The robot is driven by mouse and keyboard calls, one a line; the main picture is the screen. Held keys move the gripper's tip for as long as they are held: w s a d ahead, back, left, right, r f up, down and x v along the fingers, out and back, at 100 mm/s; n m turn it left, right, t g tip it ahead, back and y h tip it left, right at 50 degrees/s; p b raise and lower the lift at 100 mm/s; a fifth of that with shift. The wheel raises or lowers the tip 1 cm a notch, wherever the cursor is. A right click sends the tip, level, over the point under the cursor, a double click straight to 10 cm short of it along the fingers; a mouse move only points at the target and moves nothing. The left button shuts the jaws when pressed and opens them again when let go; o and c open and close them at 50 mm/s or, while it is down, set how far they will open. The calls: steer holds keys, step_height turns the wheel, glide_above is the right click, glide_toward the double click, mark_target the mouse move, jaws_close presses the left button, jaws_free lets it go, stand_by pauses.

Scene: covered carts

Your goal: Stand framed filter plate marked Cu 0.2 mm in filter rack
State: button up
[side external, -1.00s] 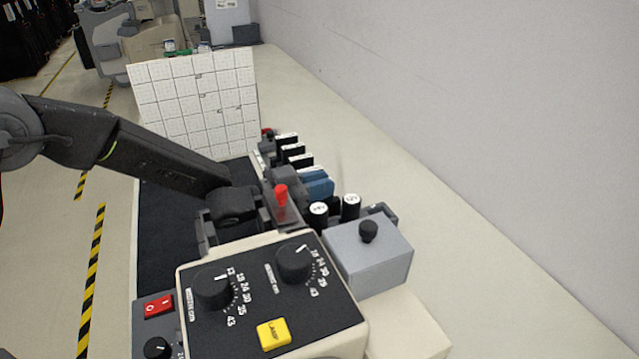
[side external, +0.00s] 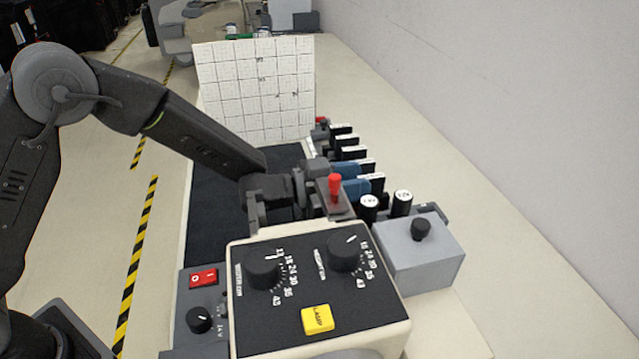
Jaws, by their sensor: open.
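My gripper (side external: 310,190) is open at the end of the dark arm, low over the far side of the control box. Its fingertips are partly hidden among the parts there. Just right of it stands a row of black plates with white top edges (side external: 350,152), which looks like the filter rack with its plates. Two blue pieces (side external: 362,167) lie at the near end of this row, close to the gripper. The markings are too small to read, so I cannot tell which plate is Cu 0.2 mm. Nothing is clearly held.
A cream control box (side external: 300,345) with black dials and a yellow button stands in front. A red-topped lever (side external: 335,187) rises beside the gripper. Black cylinders (side external: 401,203) and a grey box (side external: 420,255) stand right. A white gridded board (side external: 255,90) stands behind the black mat (side external: 215,190).

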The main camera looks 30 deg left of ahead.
steer(key=s+a+r+n+y, duration=0.35)
steer(key=s+a+y, duration=0.25)
steer(key=a, duration=0.4)
steer(key=s+a+r+n+y, duration=0.3)
steer(key=s+a+r+y, duration=0.25)
steer(key=a, duration=0.35)
steer(key=s+a+n+g, duration=0.1)
steer(key=s+g, duration=0.2)
steer(key=s, duration=0.7)
steer(key=s+a+n+g+y, duration=0.1)
steer(key=s+g, duration=0.3)
steer(key=s, duration=0.5)
steer(key=shift+s+a+f, duration=0.2)
steer(key=shift+s+a, duration=0.2)
steer(key=shift+a, duration=0.05)
steer(key=shift+o, duration=0.2)
steer(key=shift+n, duration=0.25)
